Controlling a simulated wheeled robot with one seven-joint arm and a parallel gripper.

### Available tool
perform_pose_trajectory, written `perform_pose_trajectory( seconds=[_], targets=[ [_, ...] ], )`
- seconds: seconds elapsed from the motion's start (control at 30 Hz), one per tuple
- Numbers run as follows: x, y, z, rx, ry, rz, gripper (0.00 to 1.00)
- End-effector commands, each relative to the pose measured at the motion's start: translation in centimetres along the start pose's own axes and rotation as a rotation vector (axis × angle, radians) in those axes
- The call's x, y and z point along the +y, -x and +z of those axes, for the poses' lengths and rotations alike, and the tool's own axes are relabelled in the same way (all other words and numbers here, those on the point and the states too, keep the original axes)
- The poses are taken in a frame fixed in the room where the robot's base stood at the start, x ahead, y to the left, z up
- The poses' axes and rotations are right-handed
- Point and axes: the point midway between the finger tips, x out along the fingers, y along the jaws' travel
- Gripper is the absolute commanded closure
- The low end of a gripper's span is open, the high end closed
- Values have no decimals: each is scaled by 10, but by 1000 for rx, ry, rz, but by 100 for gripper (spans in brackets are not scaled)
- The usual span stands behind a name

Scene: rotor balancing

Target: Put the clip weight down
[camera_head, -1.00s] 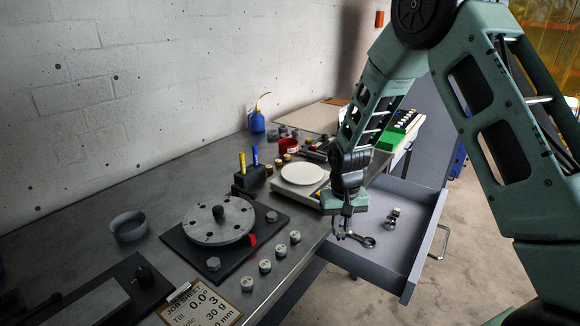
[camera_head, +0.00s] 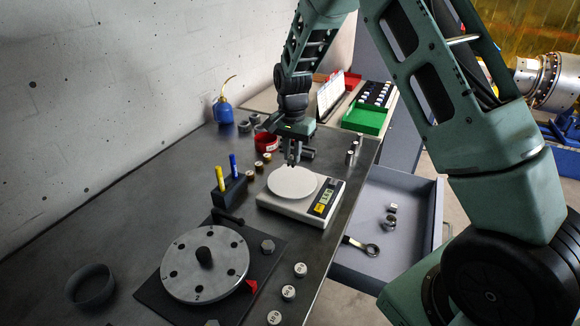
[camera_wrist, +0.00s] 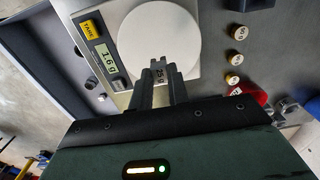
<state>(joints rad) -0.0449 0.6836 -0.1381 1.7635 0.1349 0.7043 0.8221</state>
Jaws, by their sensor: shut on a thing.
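My gripper (camera_head: 292,158) is shut on the clip weight (camera_wrist: 160,74), a small grey piece with a dark gram label that I cannot read surely. In the wrist view the weight sits between the fingertips, in front of the white round pan. The scale (camera_head: 325,203) stands on the bench, and its pan (camera_head: 292,184) is empty apart from whatever the gripper may touch. My fingertips are at the far edge of the pan; I cannot tell whether the weight touches it. The display (camera_wrist: 109,62) seems to read 1.6 g.
A rotor disc (camera_head: 205,264) on its dark base stands at front left. A marker block (camera_head: 229,190) is left of the scale. A red cup (camera_head: 266,142) and small brass-topped weights (camera_wrist: 235,57) are near the gripper. An open drawer (camera_head: 400,184) holds a ring spanner (camera_head: 362,246).

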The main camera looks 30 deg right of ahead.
Motion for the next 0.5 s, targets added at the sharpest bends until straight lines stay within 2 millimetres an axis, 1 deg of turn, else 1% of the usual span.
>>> perform_pose_trajectory(
  seconds=[0.03, 0.27, 0.4, 0.5],
  targets=[
    [1, -7, 0, -2, 0, 3, 100],
    [1, -25, 0, -1, 1, 1, 100],
    [1, -45, 0, -2, 1, 3, 100],
    [0, -54, 0, -1, 2, 1, 100]
  ],
)
